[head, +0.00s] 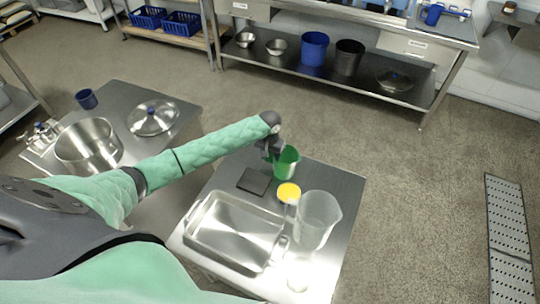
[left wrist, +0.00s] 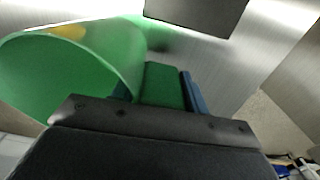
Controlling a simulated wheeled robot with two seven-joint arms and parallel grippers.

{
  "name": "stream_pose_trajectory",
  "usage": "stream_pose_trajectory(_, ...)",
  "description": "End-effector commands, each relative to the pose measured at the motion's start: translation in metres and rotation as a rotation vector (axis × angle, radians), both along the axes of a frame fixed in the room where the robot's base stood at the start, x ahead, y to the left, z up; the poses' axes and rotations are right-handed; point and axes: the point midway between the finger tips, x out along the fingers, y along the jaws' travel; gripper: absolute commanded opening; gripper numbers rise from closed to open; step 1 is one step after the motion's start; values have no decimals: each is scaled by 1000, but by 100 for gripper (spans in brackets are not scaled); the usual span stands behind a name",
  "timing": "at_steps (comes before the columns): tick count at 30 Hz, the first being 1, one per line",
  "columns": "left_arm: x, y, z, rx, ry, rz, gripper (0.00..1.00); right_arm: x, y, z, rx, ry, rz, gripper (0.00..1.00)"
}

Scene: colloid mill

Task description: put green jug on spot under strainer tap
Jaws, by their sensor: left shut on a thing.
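The green jug (head: 287,164) is upright at the far edge of the right steel table. My left gripper (head: 272,150) is shut on its handle; in the left wrist view the green handle (left wrist: 163,86) sits between the fingers, with the jug's wide mouth and body (left wrist: 70,75) to the left. I cannot tell whether the jug's base touches the table. A dark square pad (head: 254,182) lies on the table just left of and nearer than the jug. I cannot pick out the strainer tap or its spot. My right gripper is not in view.
The right table (head: 338,184) also holds a steel tray (head: 235,231), a yellow-topped container (head: 288,192) and a clear jug (head: 317,219). The left table has a steel pot (head: 88,144), a lid (head: 153,118) and a blue cup (head: 86,98). Open floor lies beyond.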

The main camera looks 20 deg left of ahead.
Motion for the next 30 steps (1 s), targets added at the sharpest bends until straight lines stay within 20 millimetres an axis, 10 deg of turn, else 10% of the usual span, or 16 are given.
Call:
stream_pose_trajectory(6,0,0,-1,-1,0,0,19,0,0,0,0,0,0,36)
stream_pose_trajectory(7,0,0,-1,-1,0,0,51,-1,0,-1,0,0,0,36)
stream_pose_trajectory(10,0,0,-1,0,0,0,67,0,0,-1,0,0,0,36)
stream_pose_trajectory(22,0,0,5,0,0,1,67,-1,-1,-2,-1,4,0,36)
stream_pose_trajectory(30,1,1,49,-1,-3,-1,67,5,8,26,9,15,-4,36)
